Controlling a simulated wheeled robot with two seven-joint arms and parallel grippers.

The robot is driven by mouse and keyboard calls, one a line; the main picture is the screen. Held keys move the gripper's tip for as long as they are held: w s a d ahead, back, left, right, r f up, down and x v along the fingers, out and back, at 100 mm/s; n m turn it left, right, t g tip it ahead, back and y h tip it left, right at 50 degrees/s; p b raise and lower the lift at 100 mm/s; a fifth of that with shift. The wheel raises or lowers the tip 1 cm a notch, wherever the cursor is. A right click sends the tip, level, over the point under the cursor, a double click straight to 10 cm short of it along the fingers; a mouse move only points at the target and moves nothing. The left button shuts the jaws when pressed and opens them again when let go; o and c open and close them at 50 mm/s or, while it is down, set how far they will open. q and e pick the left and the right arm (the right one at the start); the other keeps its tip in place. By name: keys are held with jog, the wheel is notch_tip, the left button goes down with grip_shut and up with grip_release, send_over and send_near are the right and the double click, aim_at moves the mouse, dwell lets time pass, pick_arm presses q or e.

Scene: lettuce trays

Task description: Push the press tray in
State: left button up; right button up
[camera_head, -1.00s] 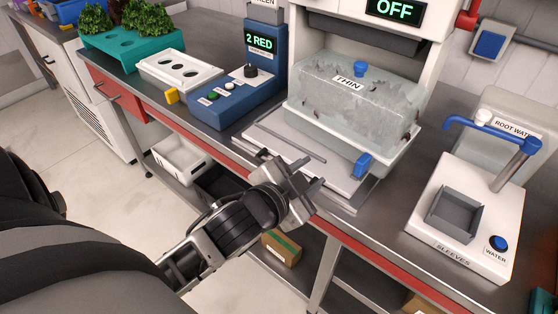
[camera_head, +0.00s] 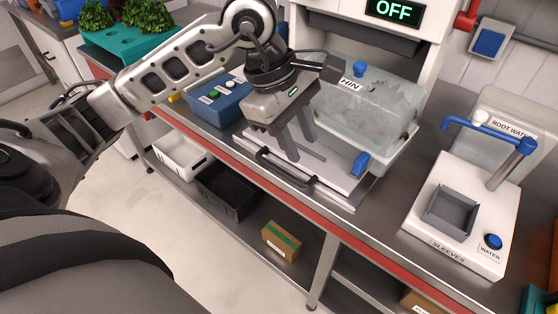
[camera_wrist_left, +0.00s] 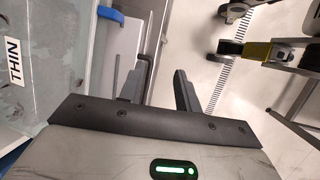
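The press tray (camera_head: 338,183) is a flat pale metal slide. It sticks out toward the counter's front edge below the press, with a dark bar handle (camera_head: 283,173) along its front. A clear bin labelled THIN (camera_head: 372,98), with a blue knob and a blue front latch (camera_head: 361,164), stands behind it under the press. My left gripper (camera_head: 303,150) hangs fingers-down over the tray, close to the handle. Its fingers are apart with nothing between them, as the left wrist view (camera_wrist_left: 154,76) also shows. I cannot tell whether it touches the tray. My right gripper is not in view.
A blue box with buttons (camera_head: 222,105) stands left of the tray. A white SLEEVES station (camera_head: 425,225) with a blue-handled tap stands at the right. Bins (camera_head: 225,190) and a cardboard box (camera_head: 282,242) sit on the lower shelf. The press display reads OFF.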

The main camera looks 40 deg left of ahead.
aim_at(280, 170)
pick_arm(q)
jog(key=w+a+r+y, duration=0.1)
jog(key=a+y, duration=0.2)
jog(key=a, duration=0.4)
jog(key=shift+t, duration=0.3)
jog(key=w+f, duration=0.1)
jog(key=f, duration=0.4)
jog(key=w+f+p, duration=0.1)
jog(key=f, duration=0.9)
jog(key=shift+w+d, duration=0.35)
jog(key=shift+w, duration=0.05)
